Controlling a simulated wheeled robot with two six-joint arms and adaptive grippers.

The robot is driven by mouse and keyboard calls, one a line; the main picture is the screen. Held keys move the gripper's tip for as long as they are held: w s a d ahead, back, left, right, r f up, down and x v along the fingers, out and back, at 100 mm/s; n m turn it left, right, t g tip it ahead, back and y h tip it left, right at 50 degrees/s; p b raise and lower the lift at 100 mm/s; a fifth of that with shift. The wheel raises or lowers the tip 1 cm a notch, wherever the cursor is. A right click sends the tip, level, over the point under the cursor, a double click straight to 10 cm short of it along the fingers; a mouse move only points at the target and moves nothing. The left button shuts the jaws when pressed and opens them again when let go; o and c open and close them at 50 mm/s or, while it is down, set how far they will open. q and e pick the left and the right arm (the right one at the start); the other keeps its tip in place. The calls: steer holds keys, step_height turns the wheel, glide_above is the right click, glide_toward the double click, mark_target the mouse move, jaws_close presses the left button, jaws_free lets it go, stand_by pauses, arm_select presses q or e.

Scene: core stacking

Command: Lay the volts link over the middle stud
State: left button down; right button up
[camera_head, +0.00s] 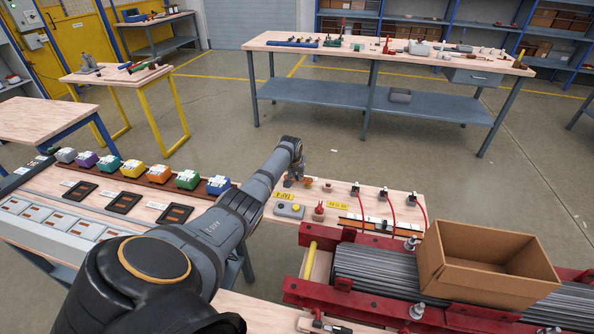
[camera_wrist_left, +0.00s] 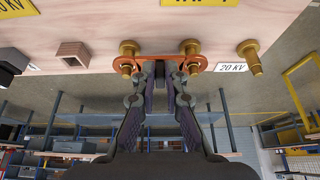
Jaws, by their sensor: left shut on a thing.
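My left gripper (camera_head: 297,180) reaches over the far side of the bench, left of centre in the head view. In the left wrist view its fingers (camera_wrist_left: 162,72) are shut on the flat copper-orange link (camera_wrist_left: 160,58), which lies across the jaws with a ring at each end. Brass studs stand in a row: one at left (camera_wrist_left: 128,47), one in the middle (camera_wrist_left: 190,47) and one at right (camera_wrist_left: 250,50). The link's rings line up with the left and middle studs; I cannot tell whether they are seated. The right stud is bare. In the head view the arm hides most of the link.
A white 20 KV label (camera_wrist_left: 231,67) lies between studs. Red leads with terminals (camera_head: 383,196) stand to the right. A cardboard box (camera_head: 485,265) rests on the red-framed core (camera_head: 350,275). Coloured blocks (camera_head: 157,173) line the bench at left.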

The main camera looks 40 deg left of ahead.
arm_select(q)
steer(key=shift+f+b, duration=0.75)
steer(key=shift+f, duration=0.25)
steer(key=c, duration=1.3)
jaws_free()
steer(key=shift+s+r, duration=0.2)
steer(key=shift+r, duration=0.35)
steer(key=v, duration=1.1)
steer(key=shift+d, duration=0.15)
